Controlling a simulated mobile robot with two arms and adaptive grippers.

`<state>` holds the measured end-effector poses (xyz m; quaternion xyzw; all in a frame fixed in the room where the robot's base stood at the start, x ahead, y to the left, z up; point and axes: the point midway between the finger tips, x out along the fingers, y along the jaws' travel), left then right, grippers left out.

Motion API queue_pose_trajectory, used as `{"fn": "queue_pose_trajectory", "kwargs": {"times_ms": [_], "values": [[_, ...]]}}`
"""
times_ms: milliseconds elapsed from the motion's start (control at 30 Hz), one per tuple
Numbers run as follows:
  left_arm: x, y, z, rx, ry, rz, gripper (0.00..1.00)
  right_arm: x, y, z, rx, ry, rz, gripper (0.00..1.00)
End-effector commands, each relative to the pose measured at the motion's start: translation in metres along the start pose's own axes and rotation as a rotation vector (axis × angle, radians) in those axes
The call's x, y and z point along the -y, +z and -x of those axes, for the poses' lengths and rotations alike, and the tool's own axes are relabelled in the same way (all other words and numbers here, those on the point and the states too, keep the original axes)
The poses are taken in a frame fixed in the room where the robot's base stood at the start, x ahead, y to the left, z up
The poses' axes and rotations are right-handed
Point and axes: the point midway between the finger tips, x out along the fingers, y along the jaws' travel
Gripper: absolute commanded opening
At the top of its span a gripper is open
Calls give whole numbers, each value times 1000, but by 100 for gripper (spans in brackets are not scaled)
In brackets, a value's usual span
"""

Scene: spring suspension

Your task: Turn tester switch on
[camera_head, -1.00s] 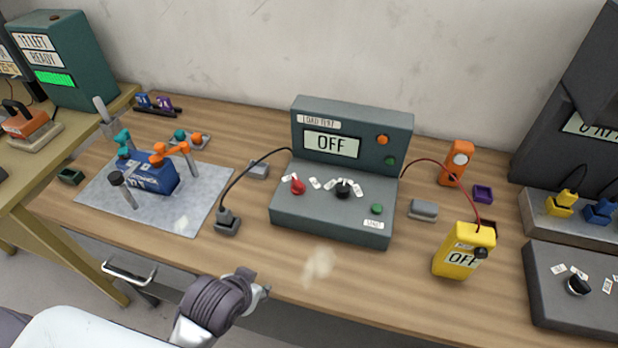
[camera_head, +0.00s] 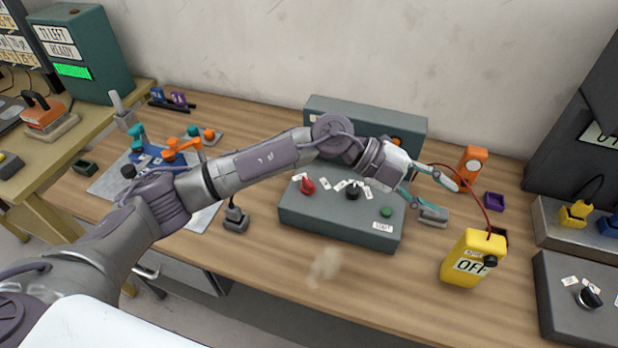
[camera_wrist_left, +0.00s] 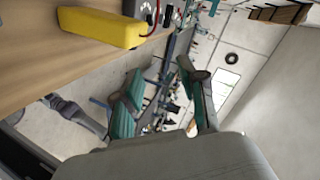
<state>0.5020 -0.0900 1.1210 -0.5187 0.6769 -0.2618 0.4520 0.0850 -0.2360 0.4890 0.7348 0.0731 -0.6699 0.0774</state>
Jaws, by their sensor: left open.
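The yellow handheld tester (camera_head: 472,262) stands upright near the bench's front right, its display reading OFF. A black knob (camera_head: 491,261) sits on its right side, and a red lead runs from its top. In the left wrist view, the yellow tester (camera_wrist_left: 98,28) lies at the upper left, outside the fingers. My left gripper (camera_head: 450,200) is open and empty, above and behind the tester, apart from it; its open fingers (camera_wrist_left: 160,70) also show in the wrist view. My right gripper is not in view.
The grey load test box (camera_head: 340,225) carries red and black knobs; my left arm hides its display. An orange device (camera_head: 472,165), a purple tray (camera_head: 494,201) and a small grey block (camera_head: 433,217) are near the gripper. A dark panel (camera_head: 575,315) stands right.

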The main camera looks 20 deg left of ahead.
Motion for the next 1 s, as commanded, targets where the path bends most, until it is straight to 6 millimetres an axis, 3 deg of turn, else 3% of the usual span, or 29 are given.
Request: {"fn": "queue_pose_trajectory", "kwargs": {"times_ms": [33,100,200,300,400,567,1000], "values": [[-14,27,22,87,192,-15,42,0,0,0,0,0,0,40],[-36,60,64,222,439,14,42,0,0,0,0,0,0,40],[-51,97,138,441,710,99,42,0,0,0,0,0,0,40],[-52,114,199,616,869,186,42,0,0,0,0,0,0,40],[-50,118,235,717,946,243,42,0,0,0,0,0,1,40],[-56,122,247,756,979,271,42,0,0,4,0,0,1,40],[-124,158,216,748,977,269,42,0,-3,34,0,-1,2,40]]}}
